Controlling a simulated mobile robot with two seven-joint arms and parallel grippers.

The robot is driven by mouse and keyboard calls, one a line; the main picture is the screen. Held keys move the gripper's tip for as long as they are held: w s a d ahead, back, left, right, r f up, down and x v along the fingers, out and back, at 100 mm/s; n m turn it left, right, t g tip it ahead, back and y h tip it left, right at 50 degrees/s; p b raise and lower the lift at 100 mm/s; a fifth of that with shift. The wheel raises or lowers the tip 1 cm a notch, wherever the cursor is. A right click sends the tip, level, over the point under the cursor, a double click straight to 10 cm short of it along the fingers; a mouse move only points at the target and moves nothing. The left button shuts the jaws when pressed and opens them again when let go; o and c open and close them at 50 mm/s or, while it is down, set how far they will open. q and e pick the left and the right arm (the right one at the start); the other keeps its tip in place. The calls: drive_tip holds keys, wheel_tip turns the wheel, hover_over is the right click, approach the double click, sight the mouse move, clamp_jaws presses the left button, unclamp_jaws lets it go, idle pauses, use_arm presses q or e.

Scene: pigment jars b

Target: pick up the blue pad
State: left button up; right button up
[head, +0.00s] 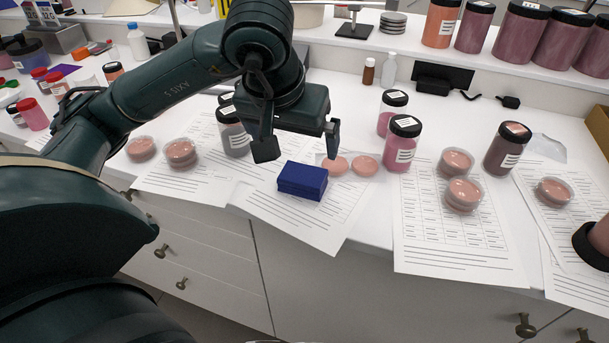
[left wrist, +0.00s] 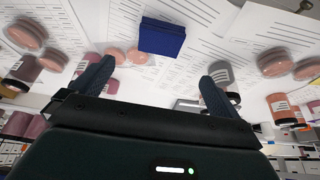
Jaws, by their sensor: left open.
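The blue pad (head: 303,181) is a small dark blue block lying on paper sheets near the front of the counter. It also shows in the left wrist view (left wrist: 162,37), beyond the fingertips and roughly centred between them. My left gripper (head: 299,147) is open above and a little behind the pad, with nothing between its fingers. In the left wrist view both fingers of the left gripper (left wrist: 155,82) are spread apart and clear of the pad.
Printed sheets (head: 455,240) cover the counter's front. Drawers with knobs are below the edge.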

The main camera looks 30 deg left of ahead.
sight(303, 173)
use_arm(q)
drive_tip(key=x, duration=1.2)
drive_tip(key=shift+d+f, duration=0.1)
drive_tip(key=shift+f, duration=0.15)
drive_tip(key=shift+s, duration=0.1)
drive_tip(key=c, duration=1)
drive_tip(key=shift+r, duration=0.1)
wheel_tip(303, 173, up, 10)
